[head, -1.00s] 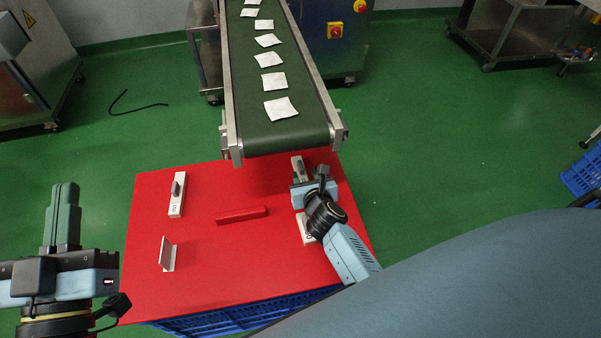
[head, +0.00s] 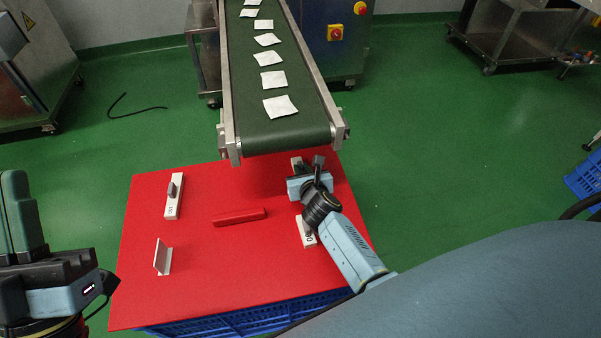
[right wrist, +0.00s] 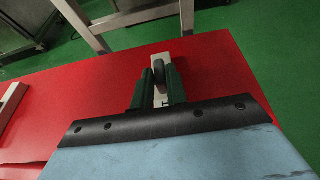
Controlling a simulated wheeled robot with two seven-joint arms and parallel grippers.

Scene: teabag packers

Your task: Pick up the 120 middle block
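A white block with a grey knob (right wrist: 159,68) lies on the red table top, just ahead of my right gripper (right wrist: 158,84). Its far end also shows in the head view (head: 296,161). My right gripper (head: 300,172) is low over the table's right side, its dark fingers apart on either side of the knob, with no clear contact. A white piece with a partly covered number (head: 308,239) shows nearer; whether it is a separate block is hidden. Another white block with a grey knob (head: 174,196) lies at the left; its number is unclear. My left gripper (head: 18,205) is at the left edge, clear of the table.
A red bar (head: 239,217) lies mid-table and a small white angled piece (head: 163,257) at the front left. The conveyor (head: 284,133) with white teabags overhangs the table's back edge. The red table top (head: 210,285) is bare at the front.

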